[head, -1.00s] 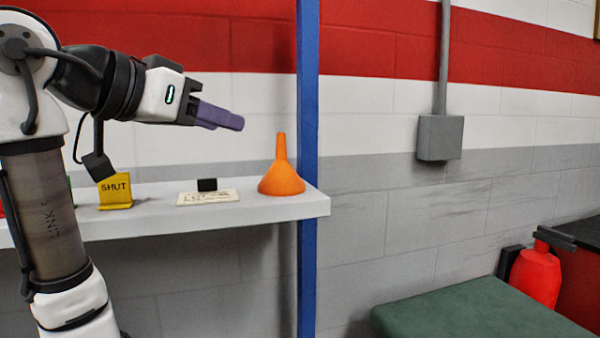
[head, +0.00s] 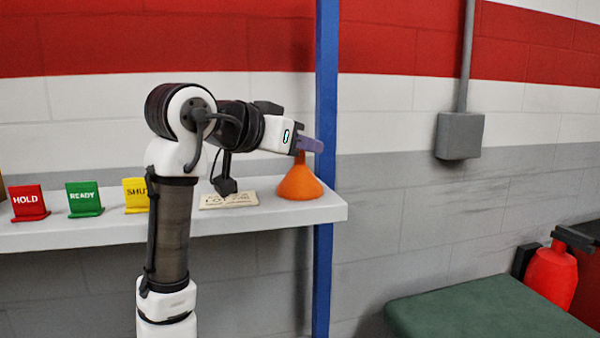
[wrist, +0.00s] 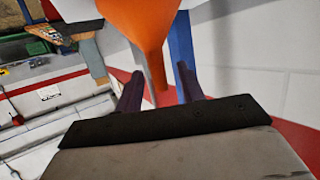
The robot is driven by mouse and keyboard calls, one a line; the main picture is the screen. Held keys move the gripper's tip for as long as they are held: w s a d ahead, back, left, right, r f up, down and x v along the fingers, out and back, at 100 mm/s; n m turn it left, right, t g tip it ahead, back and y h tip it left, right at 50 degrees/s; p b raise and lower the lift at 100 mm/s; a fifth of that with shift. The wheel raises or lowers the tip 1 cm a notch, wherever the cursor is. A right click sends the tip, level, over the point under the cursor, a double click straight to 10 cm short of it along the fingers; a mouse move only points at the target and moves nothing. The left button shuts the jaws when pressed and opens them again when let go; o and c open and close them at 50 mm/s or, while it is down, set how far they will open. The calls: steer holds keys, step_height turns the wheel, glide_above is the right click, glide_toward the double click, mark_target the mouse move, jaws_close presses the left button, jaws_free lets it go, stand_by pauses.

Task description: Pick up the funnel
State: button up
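The orange funnel (head: 299,184) stands spout-up near the right end of the white shelf (head: 332,213). My gripper (head: 310,144) is at its spout in the head view, with purple fingers hiding the spout's tip. In the wrist view the funnel (wrist: 143,24) comes down from the top edge. Its narrow spout lies between the two fingers of my gripper (wrist: 159,72). The fingers are apart, with gaps showing beside the spout, so the gripper looks open.
A blue post (head: 326,100) stands right behind the funnel. A lettered card (head: 229,200) lies to its left. Red HOLD (head: 30,203), green READY (head: 85,199) and yellow SHUT (head: 136,195) signs stand farther left. A green-topped surface (head: 480,312) is at lower right.

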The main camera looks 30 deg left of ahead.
steer(key=shift+w+f, duration=0.15)
steer(key=shift+w, duration=0.15)
jaws_close()
stand_by(0.3)
